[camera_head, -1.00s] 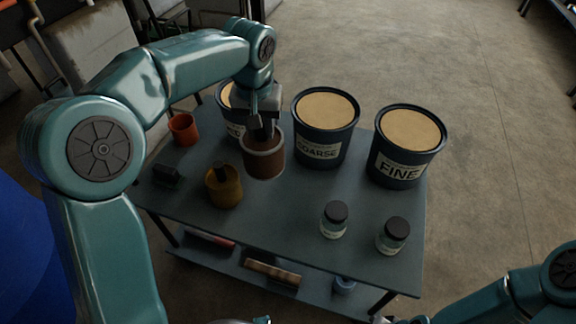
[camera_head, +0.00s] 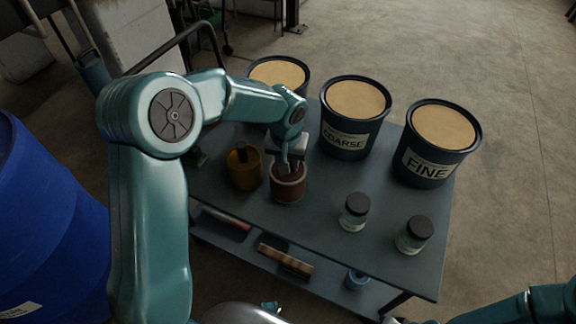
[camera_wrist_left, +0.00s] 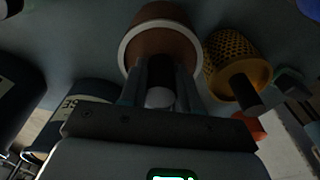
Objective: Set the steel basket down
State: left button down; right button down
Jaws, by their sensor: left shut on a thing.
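The basket (camera_head: 288,190) in my left gripper is a brown cup with a pale rim; its surface does not look plainly like steel. It also shows in the wrist view (camera_wrist_left: 160,42). My left gripper (camera_head: 290,166) is shut on its dark upright handle (camera_wrist_left: 160,88), with a finger on each side. The basket hangs upright over the grey table (camera_head: 320,225), close to its top; I cannot tell whether its bottom touches. A yellow perforated basket (camera_head: 243,172) with a dark handle stands just left of it. My right gripper is out of view.
Tubs stand along the back: one partly hidden (camera_head: 279,72), COARSE (camera_head: 345,137) and FINE (camera_head: 428,164). Two dark-lidded jars (camera_head: 354,219) (camera_head: 414,241) stand front right. A lower shelf (camera_head: 330,290) holds several items. A blue drum (camera_head: 40,220) is at left.

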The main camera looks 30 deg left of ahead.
pick_arm(q)
notch_tip(320, 180, down, 2)
jog(key=shift+w+f, duration=0.1)
jog(key=c, duration=0.8)
grip_release()
jog(key=shift+r, duration=0.35)
jog(key=r, duration=0.3)
jog(key=s+r+p, duration=0.1)
jog(key=r, duration=0.7)
jog(key=shift+s+d+r, duration=0.25)
